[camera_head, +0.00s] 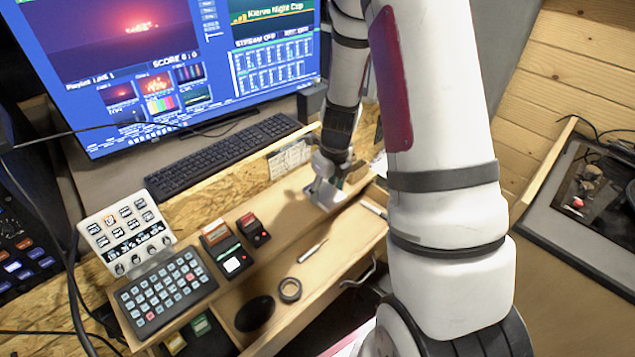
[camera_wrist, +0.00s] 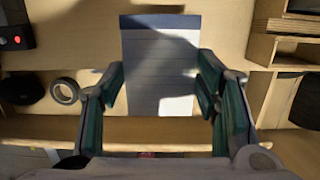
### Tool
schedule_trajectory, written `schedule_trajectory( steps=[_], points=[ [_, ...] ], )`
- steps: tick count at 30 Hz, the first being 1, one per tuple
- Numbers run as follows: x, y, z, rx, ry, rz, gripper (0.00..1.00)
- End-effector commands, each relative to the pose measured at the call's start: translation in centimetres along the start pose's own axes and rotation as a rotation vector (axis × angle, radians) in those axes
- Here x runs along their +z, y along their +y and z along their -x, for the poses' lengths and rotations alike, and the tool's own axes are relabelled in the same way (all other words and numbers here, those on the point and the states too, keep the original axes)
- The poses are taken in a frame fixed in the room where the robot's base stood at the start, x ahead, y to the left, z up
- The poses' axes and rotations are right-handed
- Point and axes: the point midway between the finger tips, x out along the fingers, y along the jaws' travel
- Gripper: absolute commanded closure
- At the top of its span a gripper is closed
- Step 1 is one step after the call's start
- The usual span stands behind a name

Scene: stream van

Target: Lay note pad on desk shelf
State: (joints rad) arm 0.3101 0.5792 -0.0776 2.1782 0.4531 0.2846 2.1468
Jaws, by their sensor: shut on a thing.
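The note pad (camera_wrist: 158,60) shows in the wrist view as a pale lined sheet with a dark blue band along its far edge. My gripper (camera_wrist: 161,88) has one green-padded finger at each side of the pad's near part and is shut on it. In the head view my gripper (camera_head: 328,190) is over the right part of the wooden desk shelf (camera_head: 345,235), and a white patch there may be the pad. The shelf's bare wood is also behind the pad in the wrist view (camera_wrist: 225,40). I cannot tell whether the pad touches the shelf.
Small dark devices (camera_head: 230,255) and a button pad (camera_head: 166,292) stand farther left. A keyboard (camera_head: 222,155) is behind. A wooden compartment (camera_wrist: 285,50) borders the right.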

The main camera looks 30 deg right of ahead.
Motion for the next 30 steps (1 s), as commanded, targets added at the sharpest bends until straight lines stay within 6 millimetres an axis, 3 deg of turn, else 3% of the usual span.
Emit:
schedule_trajectory(
  steps=[3,9,14,23,30],
  points=[
    [2.5,-1.4,-0.7,0.000,0.000,0.003,0.72],
    [5.2,-3.0,-1.4,0.000,0.000,0.002,0.72],
    [5.7,-3.2,-1.8,0.001,0.002,0.000,0.72],
    [5.1,-3.2,-4.9,0.001,0.002,-0.001,0.72],
    [5.2,-3.2,-5.0,0.000,0.000,0.000,0.72]
  ],
)
